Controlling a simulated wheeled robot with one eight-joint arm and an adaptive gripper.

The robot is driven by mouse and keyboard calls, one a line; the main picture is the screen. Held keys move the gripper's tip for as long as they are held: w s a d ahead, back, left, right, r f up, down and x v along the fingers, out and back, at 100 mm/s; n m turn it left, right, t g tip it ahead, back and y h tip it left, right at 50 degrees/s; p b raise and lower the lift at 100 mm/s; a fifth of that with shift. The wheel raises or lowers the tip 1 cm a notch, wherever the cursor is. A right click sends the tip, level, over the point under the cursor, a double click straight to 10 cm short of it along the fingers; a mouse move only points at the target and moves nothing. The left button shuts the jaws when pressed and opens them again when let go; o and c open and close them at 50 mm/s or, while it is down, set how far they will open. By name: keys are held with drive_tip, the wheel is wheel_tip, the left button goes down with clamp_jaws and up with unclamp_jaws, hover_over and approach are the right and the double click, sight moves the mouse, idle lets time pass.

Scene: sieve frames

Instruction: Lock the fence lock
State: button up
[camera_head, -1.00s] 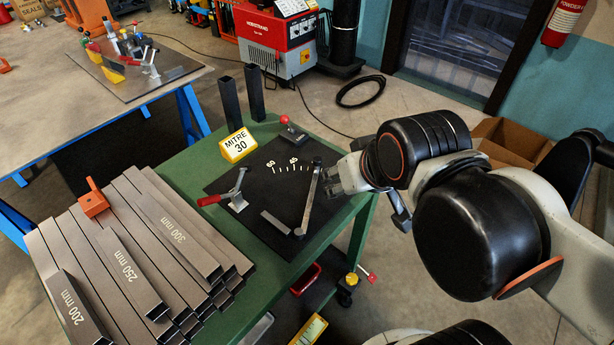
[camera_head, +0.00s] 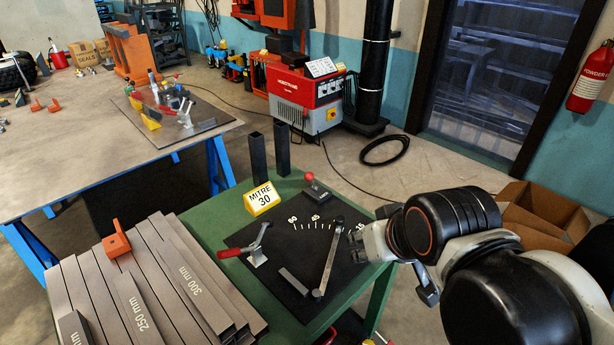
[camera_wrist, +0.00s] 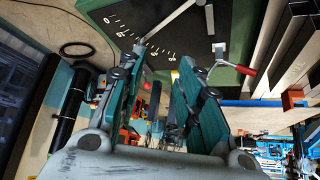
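The mitre fence is a grey bar (camera_head: 328,258) lying over a black plate (camera_head: 272,268) with a white angle scale. A small lever with a red knob (camera_head: 310,178) stands on a dark block with white lettering behind the scale; it looks like the fence lock. My gripper (camera_head: 374,241) is just right of the fence's far end, apart from the lever. In the wrist view, the two fingers of my gripper (camera_wrist: 163,62) are parted with nothing between them. The fence (camera_wrist: 168,20) shows beyond them.
A red-handled toggle clamp (camera_head: 246,250) and a short grey piece (camera_head: 294,281) are on the plate. A yellow "MITRE 30" sign (camera_head: 262,198) and two dark upright posts (camera_head: 282,148) stand behind. Steel tubes (camera_head: 165,290) fill the left of the green bench (camera_head: 205,215).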

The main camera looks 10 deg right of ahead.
drive_tip(key=shift+w+r, duration=0.15)
drive_tip(key=shift+w, duration=0.05)
drive_tip(key=c, duration=0.4)
drive_tip(key=shift+w+r+n, duration=0.2)
drive_tip(key=shift+w+n, duration=0.1)
drive_tip(key=shift+n, duration=0.1)
clamp_jaws()
drive_tip(key=w+a+r+n+g+h+p, duration=0.1)
drive_tip(key=w+a+n, duration=0.1)
drive_tip(key=w+n, duration=0.6)
drive_tip(key=w+a+r+n+g+h+p, duration=0.15)
drive_tip(key=w+n, duration=0.35)
drive_tip(key=w, duration=0.5)
drive_tip(key=w+a+f+n+h, duration=0.1)
drive_tip(key=w+a+f+n, duration=0.3)
drive_tip(key=w+f+n, duration=0.2)
drive_tip(key=w+a+f+n+g+h, duration=0.1)
drive_tip(key=w+a+f+n, duration=0.2)
drive_tip(key=w+f+n, duration=0.3)
drive_tip(key=shift+w+a+f+n+p, duration=0.2)
drive_tip(key=shift+w+a+n+p, duration=0.2)
drive_tip(key=shift+w, duration=2.1)
